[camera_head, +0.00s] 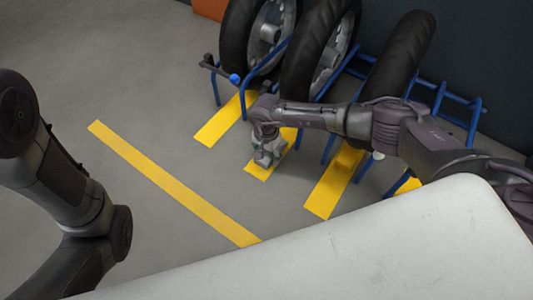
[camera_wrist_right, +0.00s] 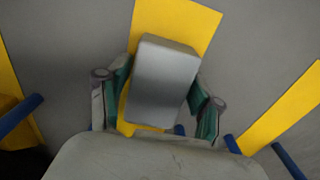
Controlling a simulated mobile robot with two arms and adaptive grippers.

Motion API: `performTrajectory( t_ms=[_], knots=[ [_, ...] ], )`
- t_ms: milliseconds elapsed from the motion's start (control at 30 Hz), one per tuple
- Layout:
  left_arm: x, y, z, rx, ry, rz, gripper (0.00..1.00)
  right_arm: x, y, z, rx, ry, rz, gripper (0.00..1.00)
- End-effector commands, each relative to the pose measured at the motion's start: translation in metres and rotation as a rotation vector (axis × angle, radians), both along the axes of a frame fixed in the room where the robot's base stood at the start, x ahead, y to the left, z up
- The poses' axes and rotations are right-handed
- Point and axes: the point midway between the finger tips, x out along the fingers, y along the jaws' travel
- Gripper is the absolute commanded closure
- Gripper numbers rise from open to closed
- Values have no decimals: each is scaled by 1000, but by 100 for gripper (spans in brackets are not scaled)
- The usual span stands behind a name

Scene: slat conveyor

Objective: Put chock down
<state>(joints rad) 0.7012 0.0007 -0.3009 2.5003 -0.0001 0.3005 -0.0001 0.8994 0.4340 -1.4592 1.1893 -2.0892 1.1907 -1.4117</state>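A grey block, which I take to be the chock (camera_wrist_right: 164,82), sits between the fingers of my right gripper in the right wrist view. The green finger pads lie against its two sides. Behind it is a yellow floor strip (camera_wrist_right: 178,18). In the head view my right gripper (camera_head: 266,157) hangs low over the second yellow strip (camera_head: 257,172), in front of the middle wheel (camera_head: 318,50). The chock is hard to make out there. I cannot tell whether it touches the floor. My left arm shows at the left, but its gripper is out of view.
A blue rack (camera_head: 243,100) holds several black wheels, with yellow strips (camera_head: 221,121) on the floor before them. A long yellow line (camera_head: 170,182) crosses open grey floor at the left.

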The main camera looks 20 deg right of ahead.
Motion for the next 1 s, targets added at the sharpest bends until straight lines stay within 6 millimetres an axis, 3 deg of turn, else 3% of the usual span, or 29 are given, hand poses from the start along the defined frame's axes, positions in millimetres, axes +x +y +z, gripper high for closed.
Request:
performTrajectory(
  t_ms=[333, 467, 800, 1000],
  knots=[
    [0, 0, 1, 0, 0, 0, 100, 0, 0, 1, 0, 0, 0, 19],
    [0, 0, 8, 0, 1, 0, 100, 0, 0, 10, 1, -1, 0, 19],
    [1, 0, 55, -1, 2, 1, 100, 1, -1, 81, -1, -2, 0, 19],
    [8, 1, 67, -5, 24, 0, 100, 0, 0, 112, 1, -1, 1, 19]
  ],
)
